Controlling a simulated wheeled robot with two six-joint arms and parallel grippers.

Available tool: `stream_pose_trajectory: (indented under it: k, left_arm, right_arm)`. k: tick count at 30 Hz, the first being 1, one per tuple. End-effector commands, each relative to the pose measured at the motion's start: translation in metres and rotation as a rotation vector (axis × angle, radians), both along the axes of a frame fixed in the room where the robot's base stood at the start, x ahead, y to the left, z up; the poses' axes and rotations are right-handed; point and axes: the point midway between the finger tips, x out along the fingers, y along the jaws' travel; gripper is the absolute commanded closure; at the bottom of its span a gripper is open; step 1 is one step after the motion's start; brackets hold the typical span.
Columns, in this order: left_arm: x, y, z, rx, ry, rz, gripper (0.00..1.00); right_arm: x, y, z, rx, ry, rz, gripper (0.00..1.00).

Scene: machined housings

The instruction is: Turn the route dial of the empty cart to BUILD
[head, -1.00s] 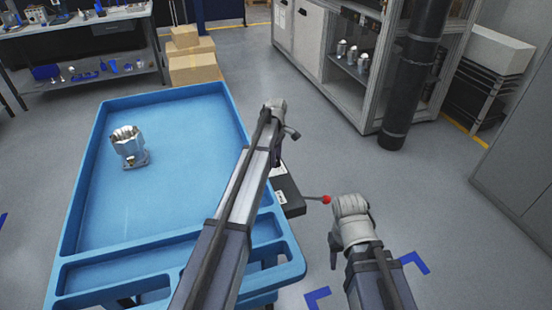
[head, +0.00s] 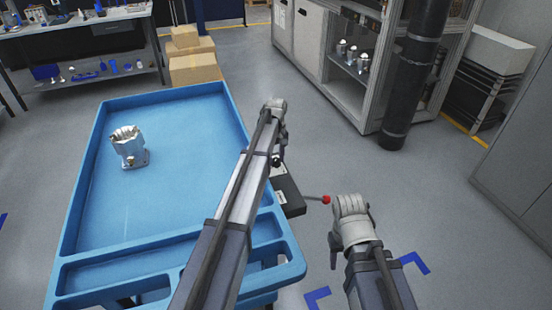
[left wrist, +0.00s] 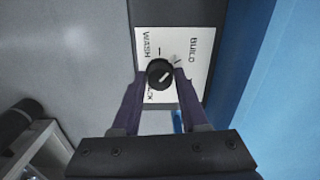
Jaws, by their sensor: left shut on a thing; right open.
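A blue cart (head: 105,225) carries a dark control box (head: 290,196) on its right side. In the left wrist view, a white label plate (left wrist: 190,88) reads WASH, BUILD and a third, partly covered word. The black round dial (left wrist: 160,74) sits on it between the fingertips of my left gripper (left wrist: 161,76), which is shut on it. The dial's white mark slants up and right, toward the BUILD side. In the head view my left gripper (head: 277,160) is at the box, partly hidden by its arm. My right gripper (head: 333,250) hangs low, open, right of the cart.
One silver machined housing (head: 128,147) stands in the cart's tray. A lever with a red knob (head: 326,199) sticks out from the box, close to my right wrist. Cardboard boxes (head: 192,60) and a shelved cabinet (head: 350,70) stand behind. Grey floor is open between.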

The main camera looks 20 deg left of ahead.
Motion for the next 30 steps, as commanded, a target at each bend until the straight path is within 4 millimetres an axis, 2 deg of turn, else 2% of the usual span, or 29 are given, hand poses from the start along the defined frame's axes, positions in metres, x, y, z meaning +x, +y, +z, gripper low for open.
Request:
stream_pose_trajectory:
  k: [6, 15, 30]
  left_arm:
    - [-0.0001, 0.0001, 0.0, 0.0, 0.0, -0.159, 1.0]
    - [-0.0001, 0.0001, 0.0, 0.0, 0.0, -0.297, 1.0]
    - [-0.0001, 0.0001, 0.0, 0.0, 0.0, -0.344, 1.0]
  right_arm:
    - [0.0, 0.0, 0.0, 0.0, 0.0, 0.0, 0.5]
    - [0.0, 0.0, 0.0, 0.0, 0.0, 0.0, 0.5]
    - [0.0, 0.0, 0.0, 0.0, 0.0, 0.0, 0.5]
